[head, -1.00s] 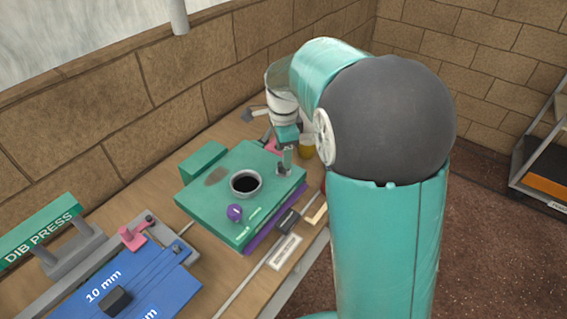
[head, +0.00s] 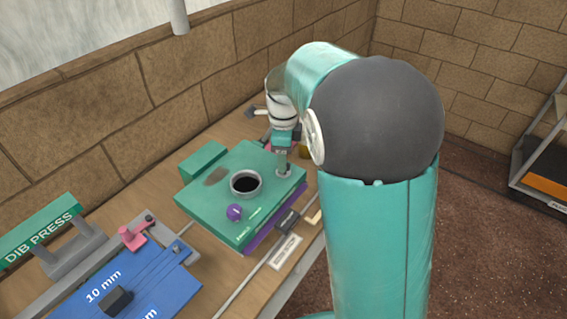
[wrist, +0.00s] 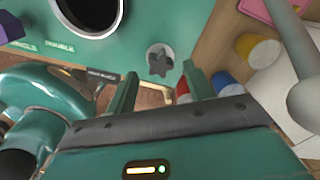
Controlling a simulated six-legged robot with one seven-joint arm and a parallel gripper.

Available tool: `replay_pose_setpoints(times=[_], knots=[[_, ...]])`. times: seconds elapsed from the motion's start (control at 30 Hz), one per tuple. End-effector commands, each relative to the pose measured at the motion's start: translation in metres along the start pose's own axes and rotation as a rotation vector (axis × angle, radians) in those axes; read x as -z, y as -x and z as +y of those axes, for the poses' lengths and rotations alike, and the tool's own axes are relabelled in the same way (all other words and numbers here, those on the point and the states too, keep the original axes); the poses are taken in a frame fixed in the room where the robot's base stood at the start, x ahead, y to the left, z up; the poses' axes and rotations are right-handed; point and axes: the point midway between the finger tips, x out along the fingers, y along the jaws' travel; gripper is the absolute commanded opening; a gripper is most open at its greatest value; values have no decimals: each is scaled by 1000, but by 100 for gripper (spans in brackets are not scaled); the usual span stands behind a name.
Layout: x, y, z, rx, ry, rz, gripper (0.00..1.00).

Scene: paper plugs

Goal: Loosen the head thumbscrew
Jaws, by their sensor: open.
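The head thumbscrew is a grey star-shaped knob (wrist: 159,61) on a pale round base. It stands at the right corner of the green machine head (head: 215,197), and it also shows small in the head view (head: 284,173). My gripper (wrist: 160,70) is open and empty. In the wrist view its two fingertips lie to the left and right of the knob, with the knob slightly beyond the line between them.
A dark round opening (head: 245,184) and a purple knob (head: 234,212) are on the head. A blue plate (head: 150,280) lies at the left, and a brick wall (head: 125,95) runs behind.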

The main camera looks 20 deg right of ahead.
Motion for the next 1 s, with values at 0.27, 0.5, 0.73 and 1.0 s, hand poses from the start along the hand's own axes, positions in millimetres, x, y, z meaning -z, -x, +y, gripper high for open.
replay_pose_setpoints(times=[0.27,0.5,0.73,1.0], knots=[[0,-13,0,-1,1,0,53],[0,-24,0,-2,1,0,53],[0,-27,0,0,1,-1,53],[0,-27,0,0,1,0,17]])
